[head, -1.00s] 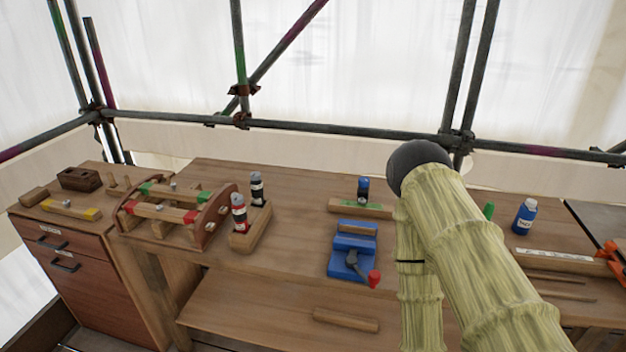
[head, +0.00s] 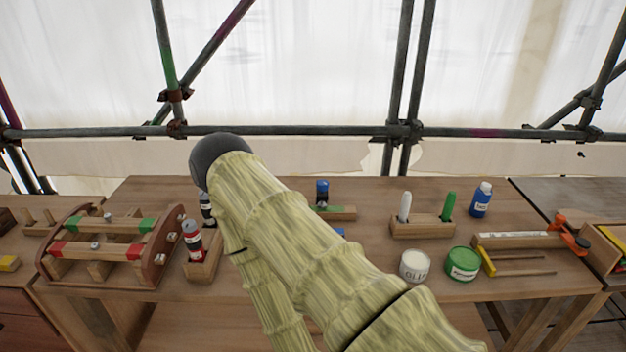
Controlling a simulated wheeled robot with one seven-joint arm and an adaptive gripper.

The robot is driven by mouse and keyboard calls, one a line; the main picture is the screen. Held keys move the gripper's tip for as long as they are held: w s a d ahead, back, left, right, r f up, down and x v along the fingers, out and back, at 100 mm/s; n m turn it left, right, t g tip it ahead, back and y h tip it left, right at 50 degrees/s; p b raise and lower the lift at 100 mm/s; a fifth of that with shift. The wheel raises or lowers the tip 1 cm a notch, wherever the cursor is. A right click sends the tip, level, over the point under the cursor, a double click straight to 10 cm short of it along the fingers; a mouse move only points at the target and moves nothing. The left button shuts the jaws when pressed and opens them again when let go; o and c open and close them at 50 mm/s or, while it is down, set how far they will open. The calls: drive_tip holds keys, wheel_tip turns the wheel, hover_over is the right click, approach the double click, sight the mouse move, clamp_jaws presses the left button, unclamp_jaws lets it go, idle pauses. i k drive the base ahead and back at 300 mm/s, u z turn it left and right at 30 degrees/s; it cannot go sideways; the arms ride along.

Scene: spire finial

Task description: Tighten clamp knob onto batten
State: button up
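A pale wooden batten (head: 520,240) with a white marked strip lies on the right part of the bench in the head view. An orange clamp (head: 560,222) with dark parts sits at its right end. My sleeved arm crosses the middle of the view, well left of the batten and clamp. My gripper does not show, so its opening and anything in it are hidden.
A white tin (head: 414,266) and a green tin (head: 462,263) stand near the front edge, left of the batten. A blue bottle (head: 481,200) stands behind it. A wooden rack (head: 110,240) stands at left. My arm hides most of the blue vise.

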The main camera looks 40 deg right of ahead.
sight(322, 185)
drive_tip(key=z, duration=1.2)
